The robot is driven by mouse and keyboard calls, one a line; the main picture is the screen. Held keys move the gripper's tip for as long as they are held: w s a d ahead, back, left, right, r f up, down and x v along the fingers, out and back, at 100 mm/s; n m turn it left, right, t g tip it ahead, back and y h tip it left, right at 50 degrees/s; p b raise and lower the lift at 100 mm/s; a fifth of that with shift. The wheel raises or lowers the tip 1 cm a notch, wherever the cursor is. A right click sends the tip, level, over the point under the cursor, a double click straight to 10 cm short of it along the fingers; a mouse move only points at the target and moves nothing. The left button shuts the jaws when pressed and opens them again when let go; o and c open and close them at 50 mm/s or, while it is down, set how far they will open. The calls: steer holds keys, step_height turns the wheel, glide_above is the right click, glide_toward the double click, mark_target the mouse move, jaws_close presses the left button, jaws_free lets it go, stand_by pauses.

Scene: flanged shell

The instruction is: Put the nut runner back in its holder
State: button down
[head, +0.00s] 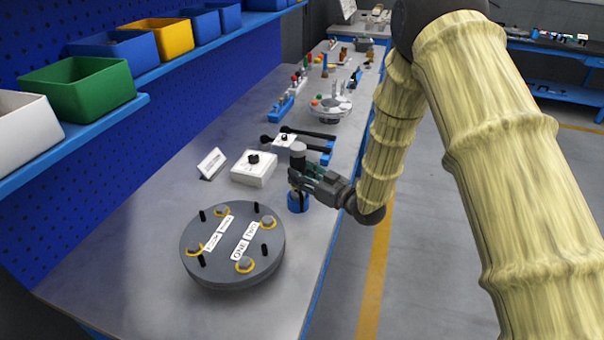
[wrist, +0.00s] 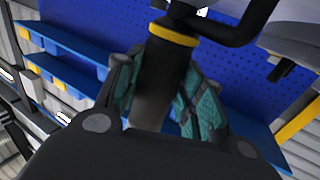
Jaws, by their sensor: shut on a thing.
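The nut runner (head: 298,151) stands roughly upright in my gripper (head: 300,180), its grey cylindrical end on top. In the wrist view, its dark body (wrist: 162,75) with a yellow band passes between my gripper's teal-padded fingers (wrist: 165,95), which are shut on it. A blue round holder (head: 297,203) is directly below the tool near the bench's right edge. The tool's lower end is hard to make out, so I cannot tell whether it is inside the holder or just above it.
A grey flanged disc (head: 232,245) with bolts, black pins and white labels lies in front. A white box with a black knob (head: 254,168) and a white sign (head: 212,163) stand to the left. Black bars (head: 308,133) lie behind. Bins (head: 85,92) line a shelf at left.

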steer(key=shift+f+b, duration=0.8)
steer(key=shift+f, duration=0.45)
steer(key=c, duration=0.9)
jaws_free()
steer(key=shift+o, duration=0.5)
steer(key=v, duration=1.2)
steer(key=shift+f, duration=0.1)
